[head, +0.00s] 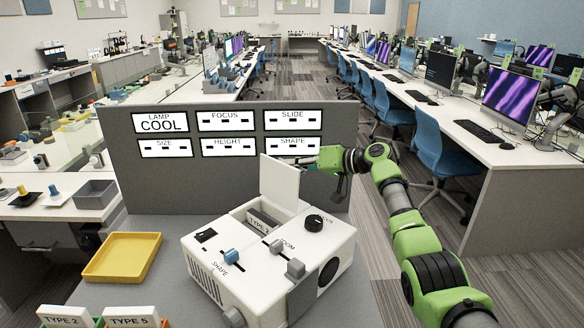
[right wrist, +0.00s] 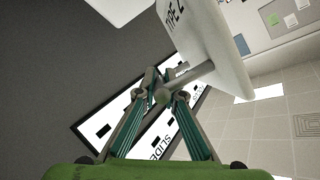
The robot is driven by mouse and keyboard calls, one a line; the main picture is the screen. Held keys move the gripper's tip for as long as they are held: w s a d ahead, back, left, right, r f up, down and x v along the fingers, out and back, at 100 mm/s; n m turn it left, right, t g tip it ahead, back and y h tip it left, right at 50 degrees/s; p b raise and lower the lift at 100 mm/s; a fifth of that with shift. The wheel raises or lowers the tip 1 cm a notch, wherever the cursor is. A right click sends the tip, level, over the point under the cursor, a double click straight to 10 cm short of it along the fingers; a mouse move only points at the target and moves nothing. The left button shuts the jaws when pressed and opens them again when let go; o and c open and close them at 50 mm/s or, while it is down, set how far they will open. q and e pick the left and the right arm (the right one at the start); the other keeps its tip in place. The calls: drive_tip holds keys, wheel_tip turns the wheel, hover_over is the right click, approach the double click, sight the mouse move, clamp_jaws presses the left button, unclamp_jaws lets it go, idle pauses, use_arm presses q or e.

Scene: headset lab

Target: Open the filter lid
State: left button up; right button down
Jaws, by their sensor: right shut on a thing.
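The white filter lid (head: 281,185) stands raised, roughly upright, at the back of the white device (head: 330,243). The slot below it is open, and a part marked TYPE 2 (head: 258,222) shows inside. My right gripper (head: 334,166) is at the lid's right side. In the right wrist view its fingers (right wrist: 163,98) are shut on a grey rod (right wrist: 186,80) that meets a white panel (right wrist: 215,45) with TYPE lettering, seemingly the lid and its handle. My left gripper is not in view.
A grey board (head: 118,152) with display panels stands behind the device; one reads LAMP COOL. A yellow tray (head: 97,268) lies to the left. Cards marked TYPE 2 (head: 66,317) and TYPE 5 (head: 132,317) stand at the front left. The device top has knobs and sliders.

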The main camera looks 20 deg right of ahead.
idle(0.4)
drive_tip(key=c, duration=2.1)
unclamp_jaws()
drive_tip(key=shift+c, duration=0.2)
drive_tip(key=v, duration=1.1)
drive_tip(key=shift+s+d, duration=0.25)
drive_tip(key=shift+s, duration=0.05)
drive_tip(key=shift+r, duration=0.1)
